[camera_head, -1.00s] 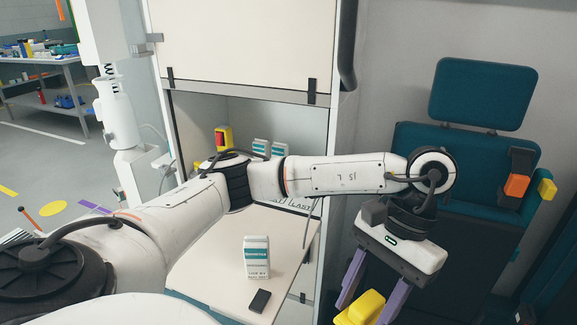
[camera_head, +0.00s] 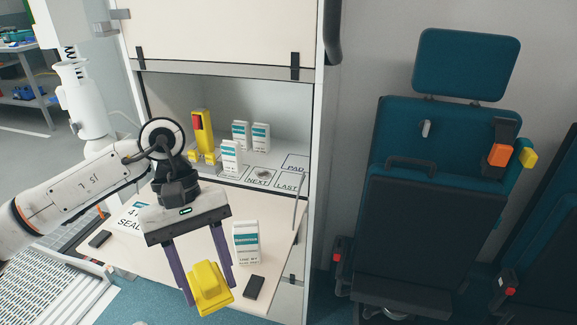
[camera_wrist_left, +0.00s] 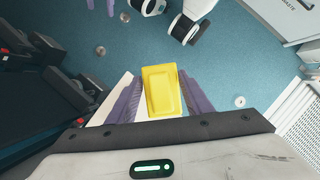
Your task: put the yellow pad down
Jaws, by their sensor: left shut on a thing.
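The yellow pad (camera_head: 207,284) is held between the purple fingers of my left gripper (camera_head: 210,295), pointing down near the front edge of the pale worktop (camera_head: 275,222). In the left wrist view the pad (camera_wrist_left: 161,90) lies between both fingers, with blue floor behind it. Its height relative to the worktop is hard to tell. A marked square labelled PAD (camera_head: 296,162) is on the shelf (camera_head: 226,177) at the back right, and looks empty.
A white-teal box (camera_head: 246,242) and a black item (camera_head: 254,287) are on the worktop right of the pad. White boxes (camera_head: 240,134) and a yellow-red device (camera_head: 202,132) stand in the alcove. NEXT (camera_head: 258,179) and LAST (camera_head: 288,181) are marked. A teal seat (camera_head: 420,200) is right.

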